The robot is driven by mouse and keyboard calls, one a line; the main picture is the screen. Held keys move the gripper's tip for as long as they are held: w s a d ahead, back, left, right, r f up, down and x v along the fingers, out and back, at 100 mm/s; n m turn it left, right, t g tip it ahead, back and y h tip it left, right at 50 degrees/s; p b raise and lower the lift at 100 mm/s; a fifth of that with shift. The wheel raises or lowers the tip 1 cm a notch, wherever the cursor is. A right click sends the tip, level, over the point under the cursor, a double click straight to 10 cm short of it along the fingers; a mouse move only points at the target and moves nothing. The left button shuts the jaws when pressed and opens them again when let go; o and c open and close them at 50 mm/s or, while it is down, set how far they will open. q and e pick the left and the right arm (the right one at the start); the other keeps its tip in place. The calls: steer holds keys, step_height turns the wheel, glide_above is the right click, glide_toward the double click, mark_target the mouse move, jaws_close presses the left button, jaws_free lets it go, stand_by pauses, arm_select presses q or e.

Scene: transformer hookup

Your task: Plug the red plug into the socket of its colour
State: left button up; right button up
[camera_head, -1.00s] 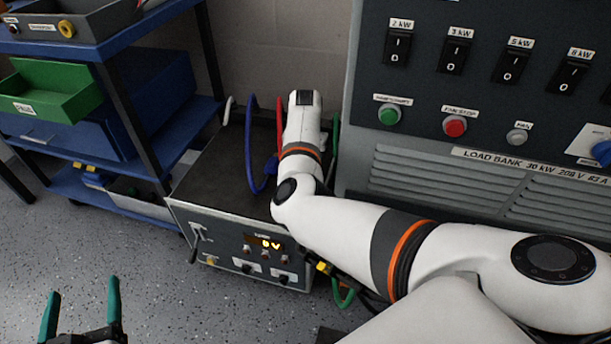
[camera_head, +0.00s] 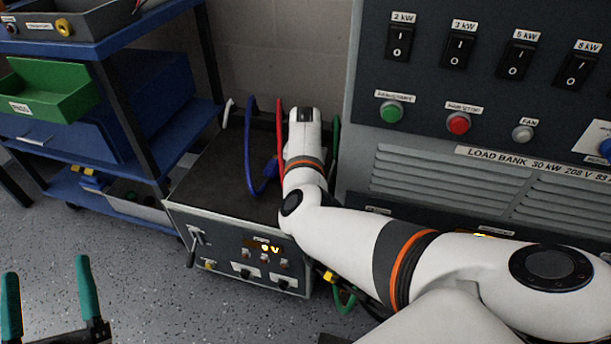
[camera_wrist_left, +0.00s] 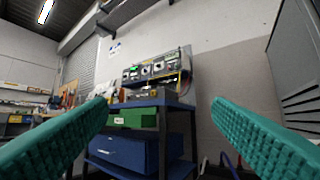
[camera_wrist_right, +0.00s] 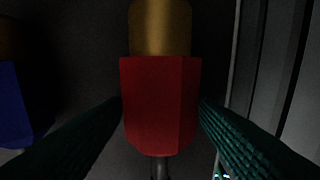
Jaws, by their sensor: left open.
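The red plug (camera_wrist_right: 160,105), with a brass part at its top and a thin lead below, fills the middle of the right wrist view. My right gripper (camera_wrist_right: 161,105) has a finger against each side of it. In the head view my right forearm and wrist hide that gripper and plug behind the grey supply box (camera_head: 225,185); a red cable (camera_head: 280,135) shows beside the wrist. My left gripper (camera_head: 45,285) is open and empty over the floor at the lower left. I cannot make out a red socket.
A blue plug (camera_wrist_right: 15,105) stands left of the red one; a blue cable (camera_head: 249,150) loops over the box. The load bank (camera_head: 450,190) stands at the right. A blue shelf rack (camera_head: 125,125) with a green bin (camera_head: 45,90) stands at the left.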

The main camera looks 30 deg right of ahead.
steer(key=c, duration=0.7)
steer(key=shift+r+p, duration=0.65)
steer(key=shift+p, duration=0.05)
steer(key=shift+r+p, duration=0.4)
steer(key=shift+p, duration=0.05)
arm_select(q)
steer(key=shift+a+f+g+y+p, duration=0.8)
steer(key=shift+f+g+y, duration=0.8)
steer(key=shift+f+g, duration=3.55)
arm_select(e)
steer(key=shift+r, duration=0.85)
steer(key=shift+r+p, duration=0.4)
steer(key=shift+p, duration=0.15)
steer(key=shift+r+p, duration=0.35)
steer(key=shift+p, duration=0.05)
arm_select(q)
steer(key=s+a+f+n+g+y, duration=0.1)
steer(key=s+a+f+g+y, duration=0.1)
steer(key=s+a+f+g, duration=0.2)
steer(key=shift+s+a+f+g+p, duration=0.15)
steer(key=shift+s+f+g+p, duration=0.25)
steer(key=shift+s+f+g, duration=1.8)
arm_select(e)
steer(key=shift+r, duration=0.35)
